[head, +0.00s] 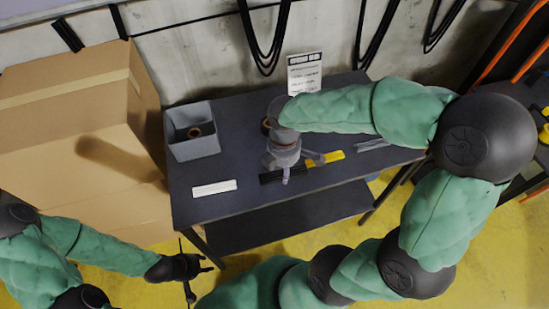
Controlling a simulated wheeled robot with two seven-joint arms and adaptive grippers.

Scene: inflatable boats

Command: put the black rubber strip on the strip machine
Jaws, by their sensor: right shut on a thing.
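The black rubber strip (270,178) lies along the front part of the dark table (235,160), and its right part is hidden by my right gripper. My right gripper (289,172) reaches down over it from above and is shut on it. The strip still looks level with the table top; any gap under it cannot be seen. My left gripper (205,264) is empty, with its fingers apart, low in front of the table's left front corner. I cannot make out a strip machine in this view.
A white strip (214,187) lies to the left and a yellow strip (330,158) to the right. Thin grey strips (372,145) lie further right. A grey bin (194,150) holds a brown ring. Cardboard boxes (70,130) stand left; a sign (304,72) stands behind.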

